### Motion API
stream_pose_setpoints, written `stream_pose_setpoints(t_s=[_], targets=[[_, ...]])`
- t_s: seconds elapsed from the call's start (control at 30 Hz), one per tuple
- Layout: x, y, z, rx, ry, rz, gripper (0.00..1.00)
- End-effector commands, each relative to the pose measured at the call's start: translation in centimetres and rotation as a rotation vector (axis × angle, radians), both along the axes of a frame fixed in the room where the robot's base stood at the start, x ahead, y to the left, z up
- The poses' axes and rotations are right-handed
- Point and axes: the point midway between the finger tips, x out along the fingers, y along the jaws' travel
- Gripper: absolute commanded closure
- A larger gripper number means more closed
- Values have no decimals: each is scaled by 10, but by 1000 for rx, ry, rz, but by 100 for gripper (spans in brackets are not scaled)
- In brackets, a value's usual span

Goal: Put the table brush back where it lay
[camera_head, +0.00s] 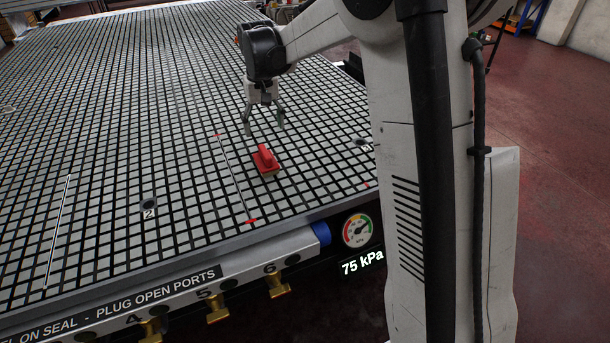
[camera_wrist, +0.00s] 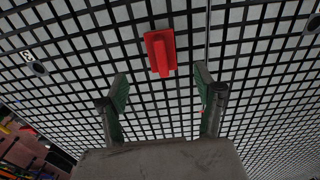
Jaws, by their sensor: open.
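The table brush, a red block with a raised red handle (camera_head: 265,159), lies on the grid table (camera_head: 110,190) near its front right part. In the wrist view the brush (camera_wrist: 160,52) lies ahead of the fingertips, between their lines and a little above the picture's middle. My gripper (camera_head: 263,130) is open and empty above the table, just behind the brush and apart from it. Its two green-padded fingers show in the wrist view (camera_wrist: 160,88). The underside of the brush is hidden.
Another pale rod (camera_head: 57,235) lies farther left. Dark ports, one marked 2 (camera_head: 149,204), sit in the grid. Brass valves (camera_head: 277,285) and a 75 kPa gauge (camera_head: 357,230) line the front edge. Much of the grid is clear.

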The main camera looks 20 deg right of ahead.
Motion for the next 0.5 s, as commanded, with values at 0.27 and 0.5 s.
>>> stream_pose_setpoints(t_s=[0.27, 0.5], targets=[[-68, 0, 56, 1, -110, -3, 34], [-130, 0, 86, 1, -205, -6, 34]])
